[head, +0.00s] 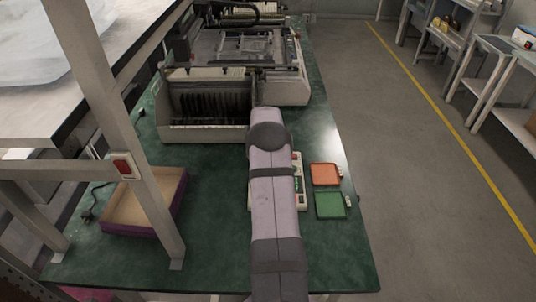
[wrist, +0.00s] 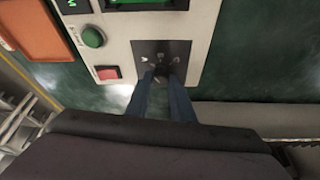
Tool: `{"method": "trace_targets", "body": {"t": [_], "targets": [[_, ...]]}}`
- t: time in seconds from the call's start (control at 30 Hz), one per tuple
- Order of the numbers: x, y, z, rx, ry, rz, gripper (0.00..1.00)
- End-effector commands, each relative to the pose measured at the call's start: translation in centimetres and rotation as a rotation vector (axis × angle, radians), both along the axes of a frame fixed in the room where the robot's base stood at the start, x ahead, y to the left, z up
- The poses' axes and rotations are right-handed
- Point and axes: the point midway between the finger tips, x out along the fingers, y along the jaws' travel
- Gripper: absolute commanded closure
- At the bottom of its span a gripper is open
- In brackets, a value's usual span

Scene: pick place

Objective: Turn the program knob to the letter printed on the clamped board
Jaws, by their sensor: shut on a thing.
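In the wrist view my gripper (wrist: 162,86) has its two blue-grey fingers closed around the program knob (wrist: 161,70). The dark knob sits on a dark square plate (wrist: 178,47) with small light marks around it. The fingers hide much of the knob, so where it points cannot be read. The plate is on a pale control panel (wrist: 205,25). In the head view my arm covers most of the panel; only its right edge (head: 300,185) shows. The clamped board and its letter cannot be made out in either view.
The panel has a green button (wrist: 93,37), a red button (wrist: 107,73) and a green display (wrist: 150,3). An orange tray (head: 326,174) and a green tray (head: 330,205) lie right of my arm. A shallow box (head: 140,205) and a large machine (head: 235,60) stand on the green bench.

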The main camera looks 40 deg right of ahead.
Motion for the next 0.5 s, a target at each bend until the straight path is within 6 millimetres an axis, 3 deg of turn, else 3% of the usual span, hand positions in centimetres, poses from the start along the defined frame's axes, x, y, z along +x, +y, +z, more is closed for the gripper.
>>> {"method": "trace_targets", "body": {"t": [0.5], "targets": [[0.49,0.17,-0.26,-0.002,0.000,-0.464,1.00]]}}
